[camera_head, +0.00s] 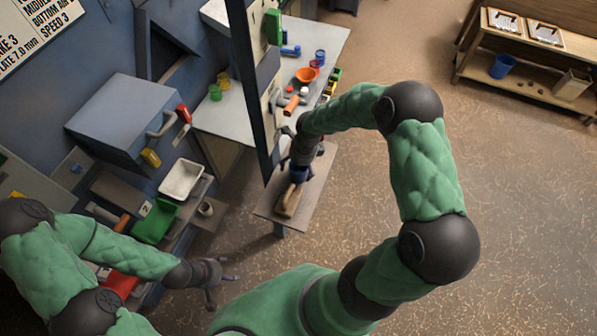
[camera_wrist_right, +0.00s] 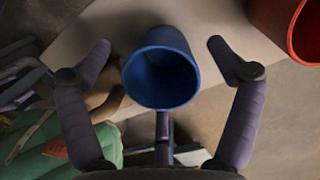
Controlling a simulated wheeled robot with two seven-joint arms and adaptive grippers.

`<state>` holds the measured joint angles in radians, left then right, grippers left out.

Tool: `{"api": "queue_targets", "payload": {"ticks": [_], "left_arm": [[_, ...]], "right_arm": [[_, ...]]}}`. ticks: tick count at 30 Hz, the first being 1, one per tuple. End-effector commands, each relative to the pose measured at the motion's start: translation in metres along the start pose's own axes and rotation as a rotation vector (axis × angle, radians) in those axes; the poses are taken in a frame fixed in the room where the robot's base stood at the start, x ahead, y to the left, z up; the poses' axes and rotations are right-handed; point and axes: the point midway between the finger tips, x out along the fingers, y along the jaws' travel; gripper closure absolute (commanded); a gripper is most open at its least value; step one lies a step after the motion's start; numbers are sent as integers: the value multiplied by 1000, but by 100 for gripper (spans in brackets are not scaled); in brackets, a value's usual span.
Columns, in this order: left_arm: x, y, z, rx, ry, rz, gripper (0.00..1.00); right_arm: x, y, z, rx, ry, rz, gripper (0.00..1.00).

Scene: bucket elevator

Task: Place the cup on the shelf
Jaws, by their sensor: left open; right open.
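A blue cup (camera_wrist_right: 161,68) stands between the spread fingers of my right gripper (camera_wrist_right: 158,62) in the right wrist view, with gaps on both sides. In the head view the right gripper (camera_head: 300,160) is over the small grey side table, and the cup (camera_head: 298,174) shows just below it, partly hidden. The fingers are open and do not visibly hold the cup. My left gripper (camera_head: 222,280) is open and empty at the lower left. A low wooden shelf (camera_head: 530,75) stands at the far upper right. I cannot tell which shelf is meant.
A brown object lies on the side table (camera_head: 267,207). A red container (camera_wrist_right: 290,25) shows at the wrist view's upper right. A dark post (camera_head: 250,85) stands close left of the right gripper. The right floor is clear.

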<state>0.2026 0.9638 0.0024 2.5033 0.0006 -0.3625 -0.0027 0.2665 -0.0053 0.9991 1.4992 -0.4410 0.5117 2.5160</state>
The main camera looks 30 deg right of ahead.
Motion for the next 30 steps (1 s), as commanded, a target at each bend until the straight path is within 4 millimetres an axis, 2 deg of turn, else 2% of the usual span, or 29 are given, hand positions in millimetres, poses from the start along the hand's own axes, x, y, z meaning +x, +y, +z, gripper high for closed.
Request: {"api": "queue_targets", "payload": {"ticks": [1, 2, 7, 8, 11, 12, 22, 26, 30], "left_arm": [[0, 0, 0, 0, 0, 0, 31], [0, 0, 0, 0, 0, 0, 31], [0, 0, 0, 0, 0, 0, 31], [0, 0, 0, 0, 0, 0, 31], [0, 0, 0, 0, 0, 0, 31], [0, 0, 0, 0, 0, 0, 31], [0, 0, 0, 0, 0, 0, 31], [-2, 0, 0, 0, 0, 0, 31], [-4, 1, 0, 0, 0, 0, 31]], "right_arm": [[0, 0, 0, 0, 0, 0, 9], [0, 0, 0, 0, 0, 0, 15], [0, 0, 0, 0, 0, 0, 63], [0, 0, 0, 0, 0, 0, 66], [0, 0, 0, 0, 0, 0, 66], [0, 0, 0, 0, 0, 0, 71], [-4, 0, 0, 0, 0, 0, 71], [-14, -1, 3, 0, -2, -3, 71], [-32, -1, 6, -1, -3, -4, 71]]}}
